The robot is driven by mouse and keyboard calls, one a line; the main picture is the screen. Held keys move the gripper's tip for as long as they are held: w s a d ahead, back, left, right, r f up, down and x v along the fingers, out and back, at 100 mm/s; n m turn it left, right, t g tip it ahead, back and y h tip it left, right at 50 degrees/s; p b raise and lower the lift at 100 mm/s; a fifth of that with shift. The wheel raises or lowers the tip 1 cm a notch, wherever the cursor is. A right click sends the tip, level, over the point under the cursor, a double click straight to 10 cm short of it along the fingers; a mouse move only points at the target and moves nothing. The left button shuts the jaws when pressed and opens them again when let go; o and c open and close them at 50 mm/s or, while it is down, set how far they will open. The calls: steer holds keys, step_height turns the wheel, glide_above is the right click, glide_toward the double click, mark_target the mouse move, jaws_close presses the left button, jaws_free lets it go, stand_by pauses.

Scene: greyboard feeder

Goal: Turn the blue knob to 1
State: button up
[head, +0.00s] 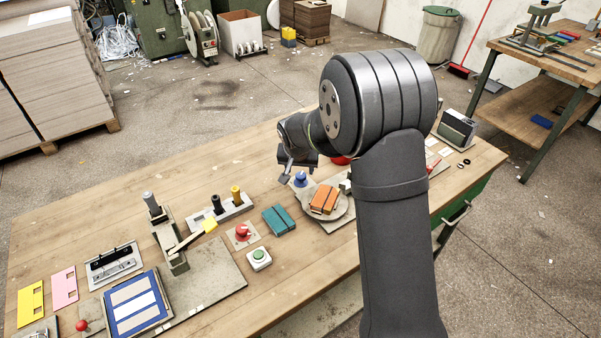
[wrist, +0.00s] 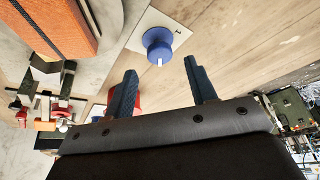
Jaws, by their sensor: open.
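The blue knob (head: 301,178) stands on a small pale plate on the wooden table, just left of the round turntable. In the wrist view the knob (wrist: 158,42) lies just beyond my fingertips, with a white pointer line at its edge on the gripper's side. A small dark mark (wrist: 180,31) is on its plate, too small to read surely. My gripper (wrist: 160,70) is open, with its two dark fingers apart and nothing between them. In the head view my gripper (head: 298,166) hangs close above the knob, and part of it is hidden by the wrist.
An orange block with a dark band (head: 324,200) rests on the grey round turntable (head: 343,215) beside the knob. A teal block (head: 278,220), a red knob (head: 242,231) and a green button (head: 259,257) stand nearer. A red object (head: 340,160) is partly hidden behind my arm.

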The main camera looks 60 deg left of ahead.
mark_target(301, 175)
steer(key=shift+x, duration=1.9)
steer(key=shift+c, duration=0.3)
steer(key=c, duration=0.9)
